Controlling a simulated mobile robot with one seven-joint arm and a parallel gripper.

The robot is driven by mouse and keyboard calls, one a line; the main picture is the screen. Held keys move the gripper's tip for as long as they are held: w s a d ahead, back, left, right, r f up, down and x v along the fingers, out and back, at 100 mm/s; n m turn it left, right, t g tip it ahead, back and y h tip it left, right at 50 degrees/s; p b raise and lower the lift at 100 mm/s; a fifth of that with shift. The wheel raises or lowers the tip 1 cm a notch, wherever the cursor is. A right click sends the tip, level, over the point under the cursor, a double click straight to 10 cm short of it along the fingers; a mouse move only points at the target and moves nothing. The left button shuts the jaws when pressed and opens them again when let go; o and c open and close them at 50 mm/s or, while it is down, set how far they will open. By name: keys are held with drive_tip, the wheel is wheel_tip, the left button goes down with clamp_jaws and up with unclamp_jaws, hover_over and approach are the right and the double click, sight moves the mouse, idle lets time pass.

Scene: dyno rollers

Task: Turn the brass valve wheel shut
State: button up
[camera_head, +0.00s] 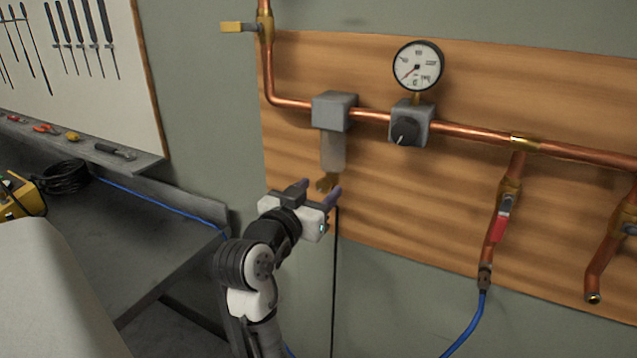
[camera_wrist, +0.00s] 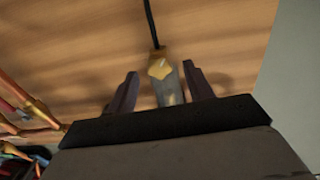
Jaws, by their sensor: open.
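A small brass piece (camera_head: 325,183), which looks like the valve wheel, sits at the bottom of a clear bowl (camera_head: 332,152) under a grey block on the copper pipe. My gripper (camera_head: 317,190) is open just in front of and below it, partly hiding it. In the wrist view, the brass piece (camera_wrist: 160,67) shows between the two spread dark fingers of my gripper (camera_wrist: 160,72), with a gap on each side. I cannot tell how deep it lies between them. A dark hose (camera_wrist: 151,22) runs from the brass piece.
A pressure gauge (camera_head: 417,66) and a grey regulator with a black knob (camera_head: 406,130) are right of the bowl. A yellow-handled valve (camera_head: 238,27) is at upper left. A red-handled valve (camera_head: 502,224) with a blue hose is at right. A grey bench (camera_head: 130,240) is at left.

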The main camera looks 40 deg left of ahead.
drive_tip(key=shift+w+a, duration=0.1)
drive_tip(key=shift+w, duration=0.4)
drive_tip(key=c, duration=1)
drive_tip(key=shift+o, duration=0.2)
